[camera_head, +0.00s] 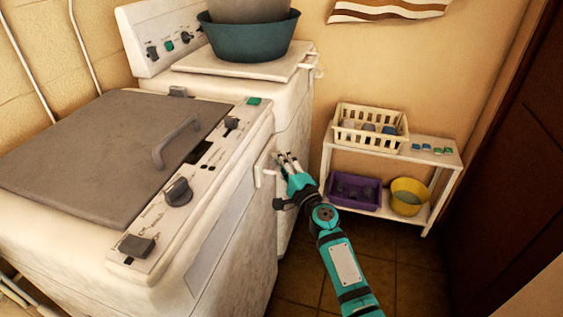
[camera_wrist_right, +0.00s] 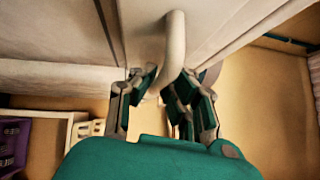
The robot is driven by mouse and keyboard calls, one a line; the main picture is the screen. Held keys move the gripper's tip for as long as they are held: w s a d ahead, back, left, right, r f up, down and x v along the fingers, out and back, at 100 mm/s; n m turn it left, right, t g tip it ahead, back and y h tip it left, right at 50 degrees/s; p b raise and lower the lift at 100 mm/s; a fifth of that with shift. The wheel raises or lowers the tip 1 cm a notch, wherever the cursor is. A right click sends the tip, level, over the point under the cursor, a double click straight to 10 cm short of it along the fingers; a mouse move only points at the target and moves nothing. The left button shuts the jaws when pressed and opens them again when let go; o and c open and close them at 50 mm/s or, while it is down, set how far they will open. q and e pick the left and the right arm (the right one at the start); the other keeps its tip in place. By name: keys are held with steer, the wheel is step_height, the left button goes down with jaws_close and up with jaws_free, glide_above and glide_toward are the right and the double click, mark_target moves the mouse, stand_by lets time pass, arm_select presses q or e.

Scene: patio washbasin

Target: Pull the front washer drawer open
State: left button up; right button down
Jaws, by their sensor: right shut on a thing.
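The front washer (camera_head: 240,210) is a worn white machine with a grey lid and a knob panel, at the left of the head view. A white handle (camera_head: 263,178) stands out from its front face near the right end. My right gripper (camera_head: 286,163) is at this handle. In the right wrist view the teal and grey fingers (camera_wrist_right: 164,92) are closed around the curved white handle (camera_wrist_right: 175,45). The drawer's outline is hard to tell, and I cannot tell whether it stands open. My left gripper is not in view.
A second white washer (camera_head: 287,95) stands behind, with a teal basin (camera_head: 250,42) on top. A white shelf (camera_head: 436,156) at the right holds a cream basket (camera_head: 371,138), a purple crate (camera_head: 353,204) and a yellow bucket (camera_head: 408,207). The tiled floor (camera_head: 300,270) beside my arm is clear.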

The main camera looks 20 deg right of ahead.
steer(key=shift+f, duration=0.15)
steer(key=s+d, duration=0.5)
steer(key=d, duration=0.2)
steer(key=shift+b, duration=0.4)
steer(key=shift+f, duration=0.1)
steer(key=c, duration=1.4)
jaws_free()
steer(key=shift+w, duration=0.1)
steer(key=v, duration=1.2)
